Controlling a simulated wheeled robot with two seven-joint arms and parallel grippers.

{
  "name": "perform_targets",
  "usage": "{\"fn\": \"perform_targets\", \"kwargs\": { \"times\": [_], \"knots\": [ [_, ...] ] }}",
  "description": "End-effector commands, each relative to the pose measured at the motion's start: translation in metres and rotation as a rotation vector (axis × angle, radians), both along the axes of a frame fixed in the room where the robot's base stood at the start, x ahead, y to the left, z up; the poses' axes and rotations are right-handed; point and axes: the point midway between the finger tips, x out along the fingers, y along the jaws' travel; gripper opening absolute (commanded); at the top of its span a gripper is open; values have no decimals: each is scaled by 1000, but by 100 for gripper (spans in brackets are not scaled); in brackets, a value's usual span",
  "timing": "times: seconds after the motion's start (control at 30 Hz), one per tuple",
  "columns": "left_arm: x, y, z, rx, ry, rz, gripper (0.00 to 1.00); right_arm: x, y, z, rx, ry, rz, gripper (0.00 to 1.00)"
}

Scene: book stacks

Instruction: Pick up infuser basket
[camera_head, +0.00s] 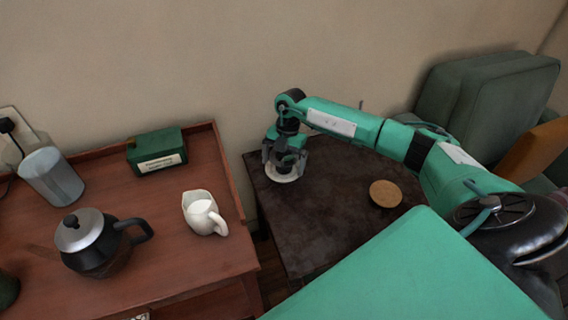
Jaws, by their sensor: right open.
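A small dark object, which looks like the infuser basket (284,168), sits on a white saucer (283,178) near the far left corner of the dark side table (330,220). My right gripper (285,158) reaches down over it from above. Its jaws are open, with a finger on each side of the dark object. The fingers hide much of the object, and I cannot tell whether they touch it. My left gripper is not in view.
A round wooden coaster (385,193) lies on the dark table, whose front part is clear. The raised-edge wooden table (175,270) at left holds a black teapot (92,243), white pitcher (203,213), green box (157,151) and grey canister (51,177). A green armchair (485,100) stands right.

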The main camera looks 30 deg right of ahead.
Motion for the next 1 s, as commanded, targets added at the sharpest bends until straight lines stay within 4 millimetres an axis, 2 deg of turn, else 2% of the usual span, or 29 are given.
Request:
{"fn": "perform_targets", "kwargs": {
  "times": [0.13,0.33,0.37,0.63,0.77,0.87,1.0],
  "knots": [
    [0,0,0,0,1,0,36,0,0,0,0,0,0,98],
    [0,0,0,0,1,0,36,0,0,1,0,0,0,59],
    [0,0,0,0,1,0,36,0,0,1,0,0,0,57],
    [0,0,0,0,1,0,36,0,0,2,1,-1,0,57],
    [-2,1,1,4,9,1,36,1,0,10,1,-2,0,57],
    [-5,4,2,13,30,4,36,1,0,22,1,-2,1,57],
    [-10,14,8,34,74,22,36,1,-1,51,-1,-4,0,57]
  ]
}}
